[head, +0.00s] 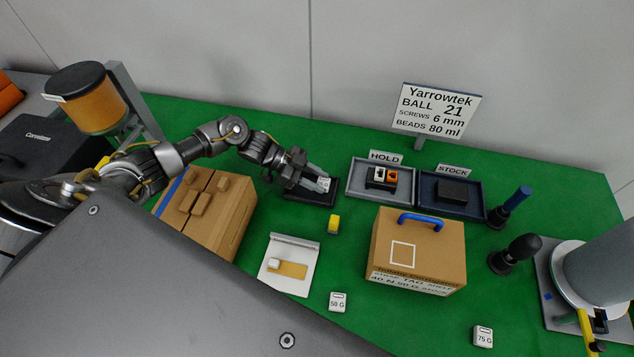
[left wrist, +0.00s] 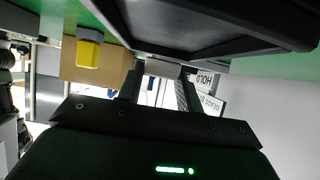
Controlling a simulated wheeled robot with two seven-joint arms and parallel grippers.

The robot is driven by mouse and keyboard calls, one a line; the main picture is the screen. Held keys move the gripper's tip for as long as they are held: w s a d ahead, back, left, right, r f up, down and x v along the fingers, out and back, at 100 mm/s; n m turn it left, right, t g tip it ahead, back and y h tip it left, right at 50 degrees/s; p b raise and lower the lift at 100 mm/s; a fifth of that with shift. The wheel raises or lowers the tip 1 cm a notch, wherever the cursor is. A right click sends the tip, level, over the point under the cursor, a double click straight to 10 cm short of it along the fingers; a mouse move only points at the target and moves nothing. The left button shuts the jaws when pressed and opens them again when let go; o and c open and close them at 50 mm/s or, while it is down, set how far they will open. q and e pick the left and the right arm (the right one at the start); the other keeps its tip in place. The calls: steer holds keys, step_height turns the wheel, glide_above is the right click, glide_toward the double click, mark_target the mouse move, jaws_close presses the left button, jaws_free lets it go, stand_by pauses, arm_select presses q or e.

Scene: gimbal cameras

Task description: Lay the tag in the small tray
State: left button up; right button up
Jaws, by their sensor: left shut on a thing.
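The tag (head: 324,184) is a small white piece with dark marks. My left gripper (head: 318,183) is shut on it, just over the small black tray (head: 321,202). In the left wrist view the tag (left wrist: 162,68) sits between the two fingertips (left wrist: 160,80), close to the rim of the dark tray (left wrist: 215,48). I cannot tell whether the tag touches the tray. The gripper and arm hide part of the tray in the head view. My right gripper is not in view.
Grey HOLD tray (head: 352,191) and dark STOCK tray (head: 478,209) lie to the right. A yellow block (head: 333,224) stands in front, also in the left wrist view (left wrist: 88,52). A blue-handled cardboard box (head: 440,250) and a brown carton (head: 235,225) flank a white board (head: 303,252).

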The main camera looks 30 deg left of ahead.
arm_select(q)
step_height(320, 180, down, 2)
steer(key=shift+f, duration=0.1)
